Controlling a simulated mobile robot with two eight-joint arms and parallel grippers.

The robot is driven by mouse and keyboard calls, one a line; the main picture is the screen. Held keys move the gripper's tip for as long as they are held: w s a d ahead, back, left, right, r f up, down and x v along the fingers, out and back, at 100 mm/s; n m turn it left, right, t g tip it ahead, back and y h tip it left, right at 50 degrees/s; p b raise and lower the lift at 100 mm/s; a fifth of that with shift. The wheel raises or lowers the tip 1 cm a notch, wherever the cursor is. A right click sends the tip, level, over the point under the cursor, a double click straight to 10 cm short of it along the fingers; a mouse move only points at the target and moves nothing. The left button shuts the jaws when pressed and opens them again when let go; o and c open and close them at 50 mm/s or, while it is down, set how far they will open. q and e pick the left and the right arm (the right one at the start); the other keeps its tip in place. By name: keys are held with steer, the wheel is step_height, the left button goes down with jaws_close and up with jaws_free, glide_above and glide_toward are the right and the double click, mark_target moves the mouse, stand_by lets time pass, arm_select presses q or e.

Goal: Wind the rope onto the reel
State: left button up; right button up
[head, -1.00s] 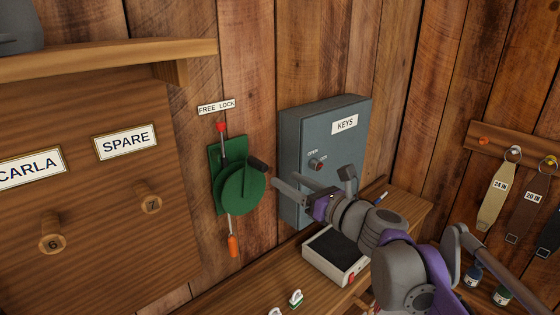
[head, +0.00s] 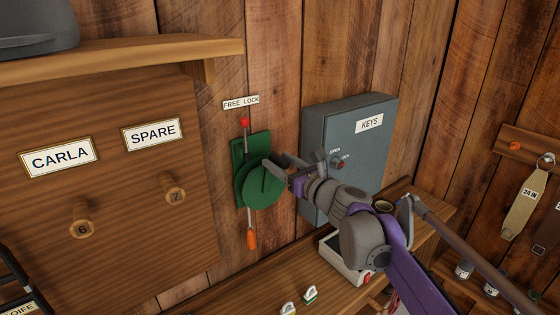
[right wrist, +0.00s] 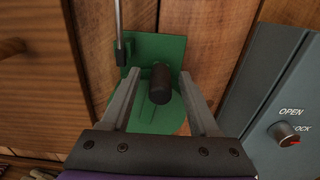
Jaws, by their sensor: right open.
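The green reel (head: 262,188) is mounted on a green plate on the plank wall, below a FREE LOCK label (head: 241,103). A lever with a red knob (head: 244,122) rises at its top. Grey rope hangs below the reel, with an orange end piece (head: 251,238). My right gripper (head: 276,164) is open in front of the reel. In the right wrist view, the reel's black crank handle (right wrist: 160,85) shows between its two fingers, which do not appear to press on it. In the head view my gripper hides the handle. My left gripper is out of view.
A grey key cabinet (head: 345,140) with a knob stands close right of the reel. A wooden board with pegs (head: 85,228) is on the left, under a shelf (head: 110,52). A bench (head: 245,285) with small items runs below.

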steer(key=shift+w, duration=0.1)
jaws_close()
stand_by(0.3)
stand_by(1.1)
